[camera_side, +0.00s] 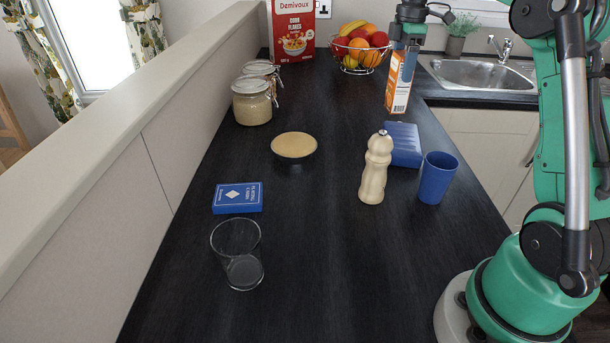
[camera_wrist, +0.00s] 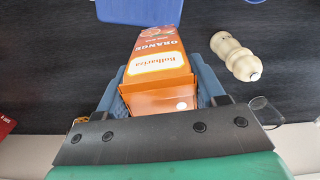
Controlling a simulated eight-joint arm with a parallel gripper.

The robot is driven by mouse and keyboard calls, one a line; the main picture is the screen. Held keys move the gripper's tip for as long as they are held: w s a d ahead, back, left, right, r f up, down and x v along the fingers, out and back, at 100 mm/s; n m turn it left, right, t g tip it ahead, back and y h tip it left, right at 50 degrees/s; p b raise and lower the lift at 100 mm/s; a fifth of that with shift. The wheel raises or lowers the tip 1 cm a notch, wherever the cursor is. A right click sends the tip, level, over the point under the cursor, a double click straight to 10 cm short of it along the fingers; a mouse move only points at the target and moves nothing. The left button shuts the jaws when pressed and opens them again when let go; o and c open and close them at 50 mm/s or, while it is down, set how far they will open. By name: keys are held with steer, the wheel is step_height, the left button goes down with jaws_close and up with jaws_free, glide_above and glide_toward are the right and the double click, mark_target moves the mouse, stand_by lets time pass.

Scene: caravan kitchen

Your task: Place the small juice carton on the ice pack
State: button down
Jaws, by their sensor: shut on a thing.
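The small juice carton (camera_side: 400,82) is orange and white and hangs upright in my gripper (camera_side: 406,45). In the wrist view the carton (camera_wrist: 160,62) sits between both fingers of my gripper (camera_wrist: 160,88), which is shut on it. The ice pack (camera_side: 405,147) is a flat blue block lying on the dark counter. In the side view it lies below the carton's lower end, apart from it. In the wrist view the ice pack (camera_wrist: 140,10) shows partly at the top edge, beyond the carton. The carton's far end lies close to it in that picture.
A cream pepper mill (camera_side: 375,170) and a blue cup (camera_side: 437,178) stand close to the ice pack. A bowl (camera_side: 294,146), blue card box (camera_side: 238,197) and glass (camera_side: 238,255) are farther left. A fruit basket (camera_side: 360,47) and sink (camera_side: 480,73) are behind.

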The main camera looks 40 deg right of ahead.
steer(key=s+d+f+m, duration=0.1)
steer(key=s+d+f, duration=0.1)
steer(key=f, duration=0.6)
steer(key=shift+s+d+f, duration=0.2)
steer(key=shift+d+f, duration=0.1)
steer(key=shift+d, duration=0.5)
steer(key=shift+f, duration=0.1)
steer(key=shift+c, duration=0.5)
jaws_free()
